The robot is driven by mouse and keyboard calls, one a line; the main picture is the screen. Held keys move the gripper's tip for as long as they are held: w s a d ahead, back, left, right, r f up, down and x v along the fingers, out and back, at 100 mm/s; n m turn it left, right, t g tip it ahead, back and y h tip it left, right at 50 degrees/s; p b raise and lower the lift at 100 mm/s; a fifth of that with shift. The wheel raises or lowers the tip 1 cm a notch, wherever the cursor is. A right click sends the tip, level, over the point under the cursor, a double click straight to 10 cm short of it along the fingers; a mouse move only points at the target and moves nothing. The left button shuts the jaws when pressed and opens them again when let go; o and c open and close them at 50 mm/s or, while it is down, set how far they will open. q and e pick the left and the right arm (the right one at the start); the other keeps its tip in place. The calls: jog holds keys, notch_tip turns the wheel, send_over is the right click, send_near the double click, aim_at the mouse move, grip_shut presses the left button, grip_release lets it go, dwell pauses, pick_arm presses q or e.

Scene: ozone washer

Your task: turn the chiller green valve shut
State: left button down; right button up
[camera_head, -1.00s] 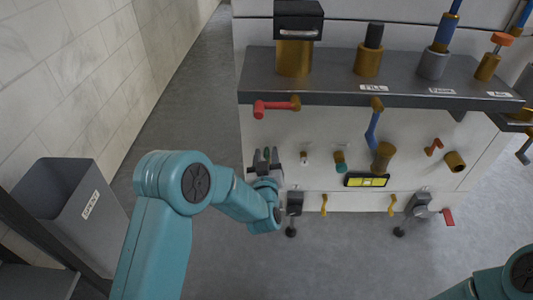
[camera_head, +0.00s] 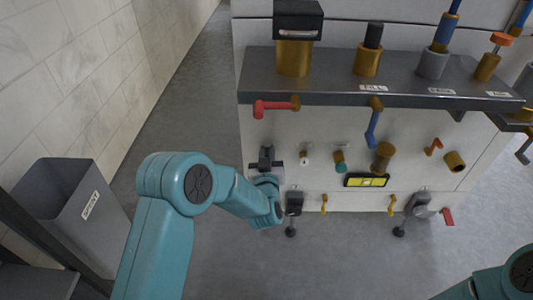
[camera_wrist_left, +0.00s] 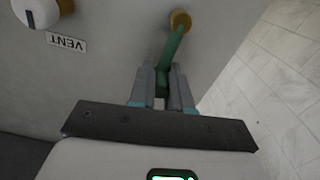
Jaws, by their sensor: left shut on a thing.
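The green valve handle (camera_wrist_left: 173,45) hangs from a brass pivot (camera_wrist_left: 180,20) on the pale panel in the left wrist view. My left gripper (camera_wrist_left: 163,85) is shut on the handle's free end, with one finger on each side. In the head view my left gripper (camera_head: 266,157) is at the lower left of the machine front and hides the handle. My right gripper is out of the picture; only part of my right arm shows at the lower right.
A white knob (camera_wrist_left: 38,12) labelled VENT is beside the green handle. A red-handled valve (camera_head: 274,106) is above the gripper under the grey shelf (camera_head: 345,88). A teal-tipped fitting (camera_head: 340,164) is to the right. A grey bin (camera_head: 75,210) stands at left; floor between is clear.

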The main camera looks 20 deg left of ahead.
pick_arm(q)
jog(key=c, duration=1.1)
grip_release()
jog(key=shift+s+d, duration=0.1)
jog(key=shift+s+d, duration=0.1)
jog(key=shift+s, duration=0.25)
jog(key=p+v, duration=0.4)
jog(key=v, duration=1.1)
jog(key=shift+s, duration=0.25)
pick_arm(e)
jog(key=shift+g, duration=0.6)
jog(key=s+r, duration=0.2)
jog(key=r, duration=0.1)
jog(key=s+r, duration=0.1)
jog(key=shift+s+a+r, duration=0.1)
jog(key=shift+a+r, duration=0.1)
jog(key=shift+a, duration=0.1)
pick_arm(q)
jog(key=shift+r, duration=0.1)
